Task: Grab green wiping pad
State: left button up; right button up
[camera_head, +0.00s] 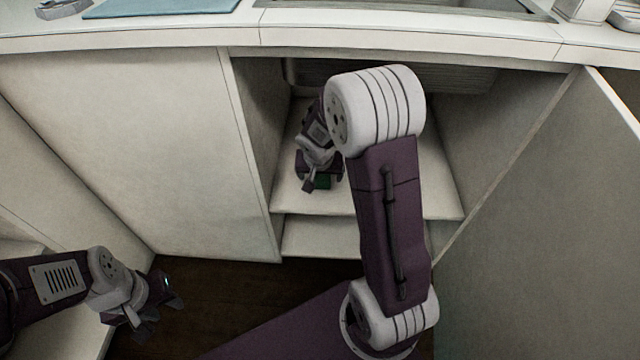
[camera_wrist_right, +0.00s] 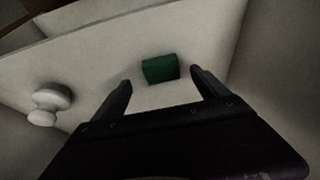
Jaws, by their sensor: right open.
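The green wiping pad (camera_wrist_right: 160,69) is a small dark green block lying on the pale cabinet shelf. In the right wrist view it lies just beyond the fingertips, roughly between their lines. In the head view only a bit of the pad (camera_head: 322,182) shows by my right gripper (camera_head: 319,186), which partly covers it. My right gripper, also seen in the right wrist view (camera_wrist_right: 163,82), is open and empty, inside the open cabinet. My left gripper (camera_head: 160,318) is low at the left over the dark floor, away from the pad, its fingers apart with nothing between them.
The pale cabinet shelf (camera_head: 430,195) lies under the sink, with a side wall at left and an open door (camera_head: 560,220) at right. A white rounded knob-like object (camera_wrist_right: 48,104) stands left in the right wrist view. The countertop (camera_head: 180,35) runs above.

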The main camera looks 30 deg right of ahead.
aim_at(320, 181)
jog(key=b+x, duration=0.2)
jog(key=x, duration=0.3)
jog(key=shift+a, duration=0.15)
jog(key=shift+r, duration=0.2)
jog(key=c, duration=1.4)
notch_tip(320, 181, up, 10)
jog(key=p, duration=0.7)
jog(key=shift+c, duration=0.2)
